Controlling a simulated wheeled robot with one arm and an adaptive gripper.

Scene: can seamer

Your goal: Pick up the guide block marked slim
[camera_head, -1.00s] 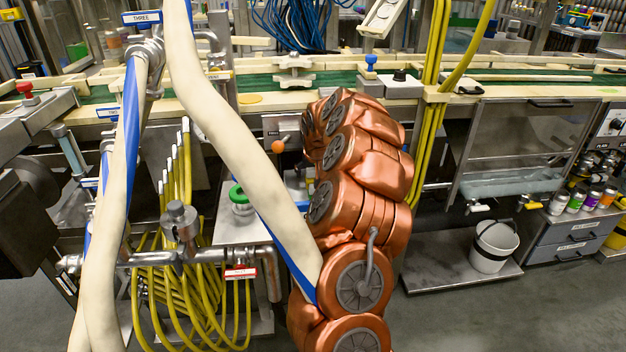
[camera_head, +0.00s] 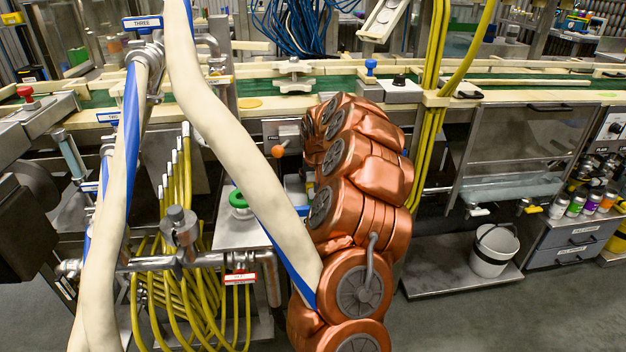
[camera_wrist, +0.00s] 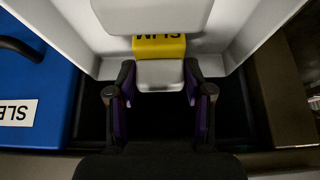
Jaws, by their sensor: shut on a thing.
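The guide block (camera_wrist: 160,75) is a pale grey-white piece with a yellow label (camera_wrist: 158,46) reading SLIM upside down. It sits at the upper middle of the wrist view. My gripper (camera_wrist: 159,85) has its two dark fingers with purple inner pads on either side of the block's near grey part, shut on it. A wider pale part of the piece shows beyond the label. Its underside is hidden. In the head view my copper arm covers the gripper and the block.
Pale walls flank the block in the wrist view. A blue case (camera_wrist: 35,85) with a partly cut-off white label lies at left, and a brown surface (camera_wrist: 280,90) at right. In the head view, a white bucket (camera_head: 493,250) stands on a low shelf right of my arm.

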